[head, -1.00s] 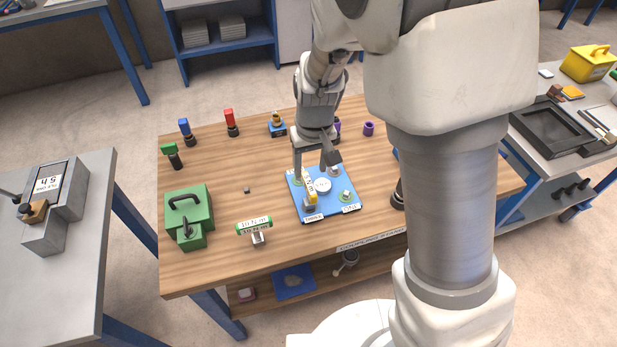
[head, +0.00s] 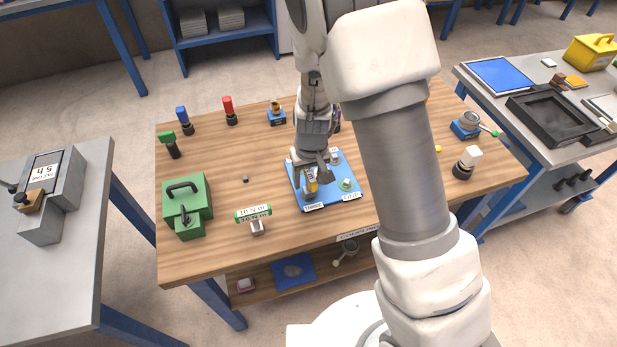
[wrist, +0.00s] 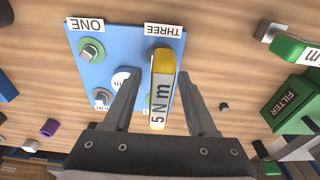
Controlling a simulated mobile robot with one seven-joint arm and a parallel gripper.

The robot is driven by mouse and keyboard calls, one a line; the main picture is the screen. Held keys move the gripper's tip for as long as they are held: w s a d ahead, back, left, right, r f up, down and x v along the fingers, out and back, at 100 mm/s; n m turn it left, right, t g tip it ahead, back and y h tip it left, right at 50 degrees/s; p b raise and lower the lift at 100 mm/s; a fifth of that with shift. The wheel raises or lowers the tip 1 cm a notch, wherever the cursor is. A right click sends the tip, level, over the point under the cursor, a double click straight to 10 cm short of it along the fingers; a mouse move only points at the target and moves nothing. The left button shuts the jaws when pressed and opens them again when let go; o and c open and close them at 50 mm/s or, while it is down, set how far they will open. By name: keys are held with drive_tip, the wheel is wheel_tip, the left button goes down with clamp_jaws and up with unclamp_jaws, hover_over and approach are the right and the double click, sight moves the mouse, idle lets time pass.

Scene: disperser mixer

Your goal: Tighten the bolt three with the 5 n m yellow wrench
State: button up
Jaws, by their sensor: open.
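The yellow wrench (head: 311,184), marked "5 N m" in the wrist view (wrist: 161,88), lies over the blue plate (head: 352,197) at the corner labelled THREE (wrist: 165,30). Its yellow head covers most of bolt three (wrist: 153,49), so I cannot tell how well it sits on it. My gripper (head: 312,177) is open, low over the plate. In the wrist view its fingers (wrist: 161,78) stand either side of the wrench handle with a gap on both sides. A bolt (wrist: 91,51) shows at the corner labelled ONE.
A green 10 N m wrench (head: 253,211) sits on a stand left of the plate, with a green filter case (head: 187,203) farther left. Red (head: 230,109), blue (head: 184,119) and green (head: 168,140) handled tools stand along the back left.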

clamp_jaws()
drive_tip(key=c, duration=0.8)
unclamp_jaws()
clamp_jaws()
